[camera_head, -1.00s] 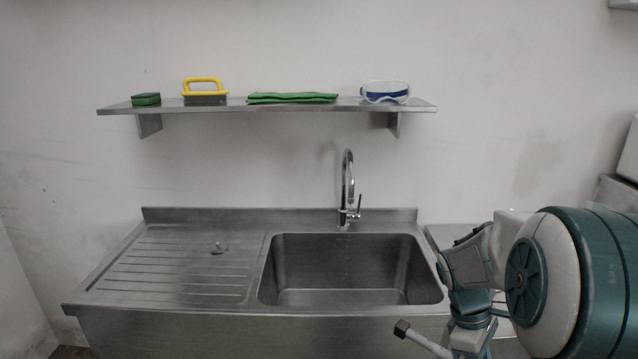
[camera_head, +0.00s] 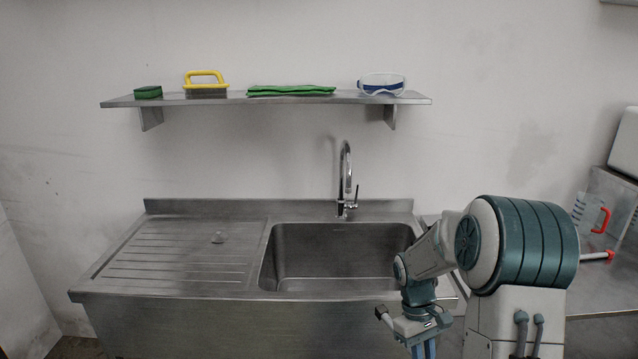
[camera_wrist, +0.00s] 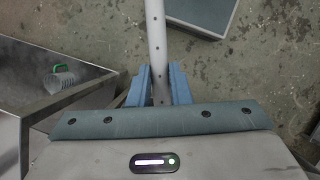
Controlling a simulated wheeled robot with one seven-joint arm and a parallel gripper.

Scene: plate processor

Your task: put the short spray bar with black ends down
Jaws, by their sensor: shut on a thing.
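The short spray bar is a pale grey tube with small holes. It runs up out of the wrist view (camera_wrist: 156,45) from between the blue fingers of my gripper (camera_wrist: 158,88). My gripper is shut on it. The other end is not clearly visible. The blue fingers (camera_head: 425,350) point down at the bottom edge of the head view. In the wrist view, bare floor lies below the bar, so it is held in the air.
A steel sink (camera_head: 285,290) with a ribbed drainboard (camera_head: 180,262) stands ahead. A clear jug with a green handle (camera_wrist: 60,80) is inside the steel basin in the wrist view. At right, a counter (camera_head: 610,290) holds a red-handled jug (camera_head: 601,218) and a red-ended bar (camera_head: 597,257).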

